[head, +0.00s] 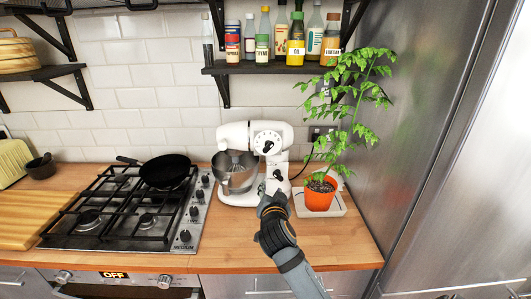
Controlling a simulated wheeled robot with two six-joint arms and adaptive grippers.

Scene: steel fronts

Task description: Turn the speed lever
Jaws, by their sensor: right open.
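A white stand mixer (238,133) with a steel bowl (236,175) stands on the wooden counter, right of the stove. A round dial with a dark knob (267,142) is on the side of its head. A small dark control (278,174) sits lower on its column. I cannot tell for certain which of these is the speed lever. My right gripper (271,199) is open and just in front of the mixer's base, below the column control. Its fingers cover part of the base, and I cannot tell whether they touch it. My left gripper is not in view.
A plant in an orange pot (319,194) stands on a pale tray close right of my right gripper. A gas stove (125,212) with a black pan (165,170) is at the left. A bottle shelf (275,68) hangs above. A steel fridge (420,140) bounds the right.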

